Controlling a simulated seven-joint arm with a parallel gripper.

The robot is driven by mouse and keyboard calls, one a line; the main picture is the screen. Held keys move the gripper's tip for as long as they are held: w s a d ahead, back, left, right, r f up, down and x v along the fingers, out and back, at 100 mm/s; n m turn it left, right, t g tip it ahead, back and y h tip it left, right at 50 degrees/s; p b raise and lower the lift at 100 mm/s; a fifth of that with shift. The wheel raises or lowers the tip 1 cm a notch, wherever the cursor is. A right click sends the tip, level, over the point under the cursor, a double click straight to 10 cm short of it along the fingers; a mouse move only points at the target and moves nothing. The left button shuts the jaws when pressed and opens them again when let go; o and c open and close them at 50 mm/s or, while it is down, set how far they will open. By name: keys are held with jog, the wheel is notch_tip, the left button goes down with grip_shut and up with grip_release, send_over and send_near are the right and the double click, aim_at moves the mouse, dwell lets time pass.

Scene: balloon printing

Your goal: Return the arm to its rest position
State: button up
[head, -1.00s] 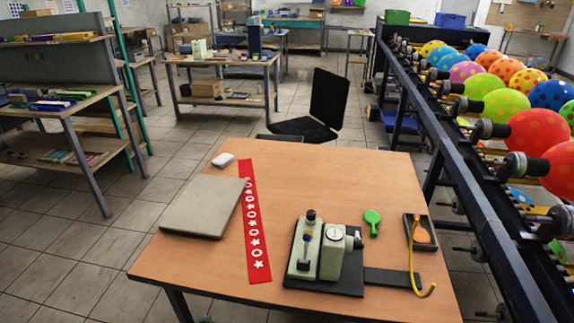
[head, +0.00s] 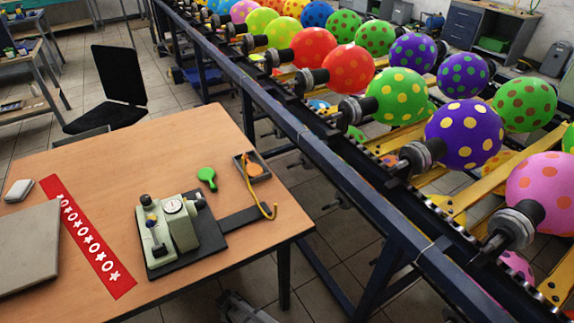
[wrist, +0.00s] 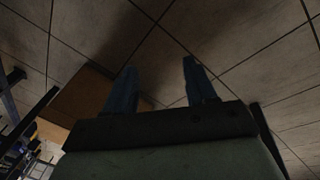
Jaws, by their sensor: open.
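My gripper (wrist: 159,67) shows in the wrist view with its two dark blue fingers spread apart. Nothing is between them, and tiled floor (wrist: 235,40) lies behind. I do not make out the gripper in the head view. The wooden table (head: 95,160) stands at the lower left of the head view. On it are a pale green printing device (head: 170,228) on a black base, a green uninflated balloon (head: 207,176) and a red strip with white shapes (head: 88,240).
A dark conveyor rail (head: 262,108) with spotted balloons (head: 465,132) runs diagonally to the right of the table. A black chair (head: 118,76) stands behind it. A grey slab (head: 28,245) and a small dark tray (head: 258,172) lie on the tabletop. A brown panel (wrist: 85,95) is left in the wrist view.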

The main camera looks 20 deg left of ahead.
jog(key=w+d+r+m+g+h, duration=0.2)
jog(key=d+m, duration=0.7)
jog(key=d, duration=2.1)
jog(key=s+d+r+m+g, duration=0.3)
jog(key=s+d+m, duration=0.2)
jog(key=s+d, duration=0.3)
jog(key=s+d+r+m+g, duration=0.3)
jog(key=s+d+m, duration=0.2)
jog(key=d, duration=0.7)
jog(key=s, duration=0.2)
jog(key=shift+s+d+g+y, duration=0.3)
jog(key=shift+s+d+y, duration=0.05)
jog(key=shift+y, duration=0.05)
